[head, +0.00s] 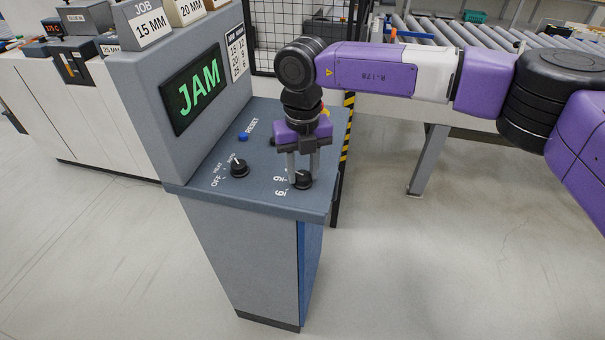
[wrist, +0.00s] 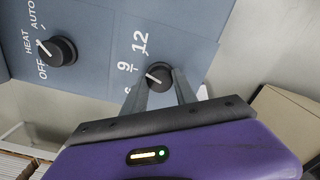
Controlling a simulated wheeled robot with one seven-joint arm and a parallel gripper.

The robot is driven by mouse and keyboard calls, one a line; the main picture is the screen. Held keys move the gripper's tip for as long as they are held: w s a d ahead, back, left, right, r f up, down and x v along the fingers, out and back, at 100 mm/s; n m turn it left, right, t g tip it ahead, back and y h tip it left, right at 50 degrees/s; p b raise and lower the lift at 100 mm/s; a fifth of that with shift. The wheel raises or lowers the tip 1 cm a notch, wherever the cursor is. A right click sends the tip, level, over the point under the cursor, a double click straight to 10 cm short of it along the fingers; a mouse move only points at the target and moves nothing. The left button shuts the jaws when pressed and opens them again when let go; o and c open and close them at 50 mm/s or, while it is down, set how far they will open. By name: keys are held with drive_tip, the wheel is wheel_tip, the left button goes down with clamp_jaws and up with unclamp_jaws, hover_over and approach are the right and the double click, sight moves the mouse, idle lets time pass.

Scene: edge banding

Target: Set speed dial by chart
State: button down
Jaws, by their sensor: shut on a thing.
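The speed dial (head: 302,179) is a black knob at the right front of the sloped grey-blue panel, with 6, 9 and 12 printed beside it. My gripper (head: 302,174) points down with its fingers shut around this dial; the dial also shows between the fingers in the wrist view (wrist: 158,74). The dial's white pointer line shows in the wrist view and points toward the 9 and 6 side; its exact mark is unclear. The chart (head: 237,54) is a small white card with rows of numbers right of the display. The job card (head: 147,21) reads 15 MM.
The display (head: 195,88) reads JAM in green. An OFF/HEAT/AUTO knob (head: 239,168) sits left of the dial, also in the wrist view (wrist: 57,51). A blue RESET button (head: 243,137) lies behind. A roller conveyor (head: 440,38) stands at the back right.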

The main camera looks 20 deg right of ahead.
sight(302, 175)
drive_tip(key=n+b, duration=0.2)
drive_tip(key=n, duration=0.4)
drive_tip(key=n+b, duration=0.1)
drive_tip(key=n, duration=0.5)
idle(0.5)
drive_tip(key=c, duration=1)
unclamp_jaws()
drive_tip(key=shift+o, duration=0.2)
drive_tip(key=shift+r+b, duration=0.8)
drive_tip(key=shift+r, duration=3.1)
